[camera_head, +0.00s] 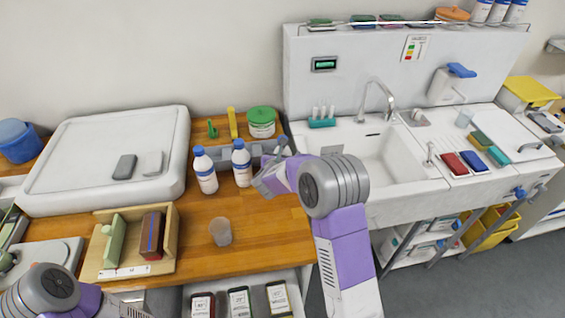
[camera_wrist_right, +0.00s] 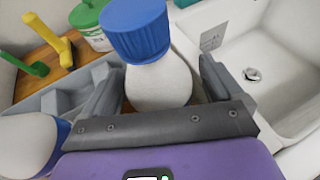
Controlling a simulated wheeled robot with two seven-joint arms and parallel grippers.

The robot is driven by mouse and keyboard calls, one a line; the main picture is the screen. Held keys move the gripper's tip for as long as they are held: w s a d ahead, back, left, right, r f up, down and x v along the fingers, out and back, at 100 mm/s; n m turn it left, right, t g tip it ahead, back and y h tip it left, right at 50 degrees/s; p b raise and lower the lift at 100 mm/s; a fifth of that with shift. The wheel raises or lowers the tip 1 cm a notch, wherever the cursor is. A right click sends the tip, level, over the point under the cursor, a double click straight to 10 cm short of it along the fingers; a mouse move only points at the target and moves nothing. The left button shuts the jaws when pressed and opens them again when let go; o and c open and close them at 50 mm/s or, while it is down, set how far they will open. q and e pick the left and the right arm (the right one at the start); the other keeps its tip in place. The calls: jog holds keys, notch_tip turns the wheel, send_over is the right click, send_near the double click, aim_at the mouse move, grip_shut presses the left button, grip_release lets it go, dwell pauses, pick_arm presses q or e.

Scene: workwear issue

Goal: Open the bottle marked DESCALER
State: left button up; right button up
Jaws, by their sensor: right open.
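Two white bottles with blue caps stand upright on the wooden counter in the head view: a left bottle (camera_head: 206,174) and a right bottle (camera_head: 242,168). Their labels are too small to read, so I cannot tell which is marked DESCALER. My right gripper (camera_head: 264,172) is open beside the right bottle. In the right wrist view, a capped bottle (camera_wrist_right: 158,82) stands between the open fingers of this gripper (camera_wrist_right: 160,90); contact is not clear.
A grey tray (camera_head: 222,152) lies behind the bottles, with a green-lidded tub (camera_head: 261,123) beyond it. A translucent cup (camera_head: 220,232) stands in front. A wooden box (camera_head: 110,222) is to the left, and the sink (camera_head: 375,155) to the right.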

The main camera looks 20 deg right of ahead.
jog(key=shift+w+d+f, duration=0.25)
jog(key=shift+w+d, duration=0.1)
jog(key=shift+w, duration=0.2)
jog(key=shift+r, duration=0.1)
jog(key=c, duration=1.4)
notch_tip(320, 180, up, 10)
jog(key=shift+r+p, duration=0.1)
jog(key=shift+p, duration=0.65)
jog(key=o, duration=0.9)
jog(key=c, duration=1.1)
jog(key=shift+c, duration=0.2)
jog(key=shift+a, duration=0.1)
jog(key=shift+s+a+f, duration=0.2)
jog(key=shift+s+f, duration=0.05)
jog(key=shift+f, duration=0.05)
jog(key=s+a+f+n+t+y, duration=0.2)
jog(key=s+a+n+y, duration=0.5)
jog(key=a, duration=0.6)
jog(key=s+f+y, duration=0.1)
jog(key=s, duration=0.1)
jog(key=shift+s+t, duration=0.35)
jog(key=shift+t, duration=0.05)
